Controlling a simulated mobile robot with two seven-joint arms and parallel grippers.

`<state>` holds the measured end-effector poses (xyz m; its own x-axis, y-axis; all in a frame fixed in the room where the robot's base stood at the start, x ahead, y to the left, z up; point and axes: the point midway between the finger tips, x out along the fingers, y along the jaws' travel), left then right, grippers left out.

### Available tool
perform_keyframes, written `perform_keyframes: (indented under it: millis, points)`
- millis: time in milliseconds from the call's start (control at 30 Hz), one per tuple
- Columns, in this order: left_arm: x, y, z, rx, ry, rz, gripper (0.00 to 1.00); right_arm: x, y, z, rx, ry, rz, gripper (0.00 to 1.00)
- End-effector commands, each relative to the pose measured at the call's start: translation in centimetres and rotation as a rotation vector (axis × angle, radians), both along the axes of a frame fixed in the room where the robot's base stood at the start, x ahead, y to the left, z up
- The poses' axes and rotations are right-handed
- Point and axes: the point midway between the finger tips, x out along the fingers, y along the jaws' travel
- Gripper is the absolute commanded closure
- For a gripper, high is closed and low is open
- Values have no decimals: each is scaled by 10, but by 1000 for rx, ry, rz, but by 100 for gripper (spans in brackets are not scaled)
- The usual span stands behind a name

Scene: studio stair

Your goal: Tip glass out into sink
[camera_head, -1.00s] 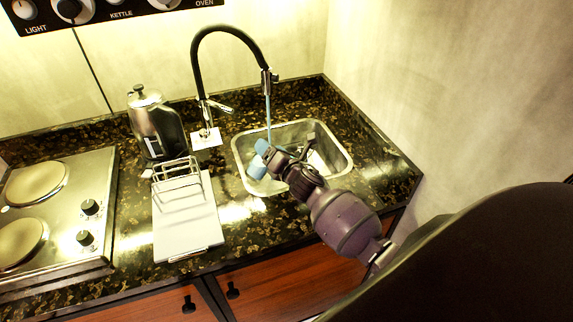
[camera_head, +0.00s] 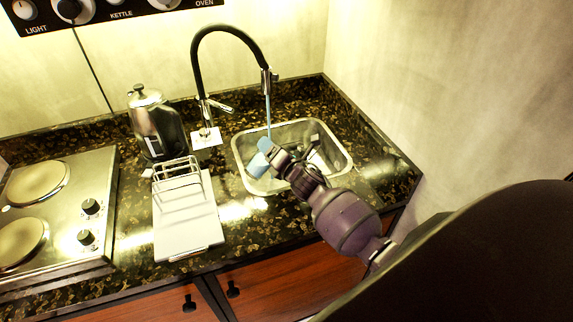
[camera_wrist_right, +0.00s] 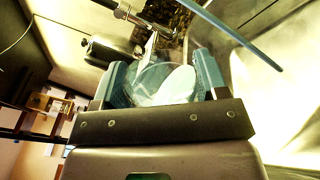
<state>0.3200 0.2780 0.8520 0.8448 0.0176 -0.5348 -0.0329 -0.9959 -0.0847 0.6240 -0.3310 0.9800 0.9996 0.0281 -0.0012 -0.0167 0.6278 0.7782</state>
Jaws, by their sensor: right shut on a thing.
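My right gripper (camera_head: 262,160) reaches over the steel sink (camera_head: 343,158) from the lower right, with its light blue fingers above the left part of the basin. In the right wrist view my gripper (camera_wrist_right: 160,88) is shut on a clear glass (camera_wrist_right: 150,80) between its two fingers. A pale oval area shows inside the glass; I cannot tell its contents. The glass cannot be made out in the head view. A thin blue water stream (camera_head: 268,115) falls from the tap (camera_head: 228,32) beside the fingers. My left gripper is not in view.
A steel kettle (camera_head: 156,128) stands left of the tap. A wire rack (camera_head: 178,180) on a white board (camera_head: 186,235) lies left of the sink. A two-plate hob (camera_head: 62,215) is at far left. A wall rises close on the right.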

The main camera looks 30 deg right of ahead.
Motion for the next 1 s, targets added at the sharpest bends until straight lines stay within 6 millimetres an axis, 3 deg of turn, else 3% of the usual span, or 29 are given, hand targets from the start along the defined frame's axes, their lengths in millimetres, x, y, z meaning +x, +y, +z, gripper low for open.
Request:
perform_keyframes:
  millis: [1000]
  points:
    - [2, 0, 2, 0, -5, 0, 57, 0, -3, -5, 129, 1, 0, 80]
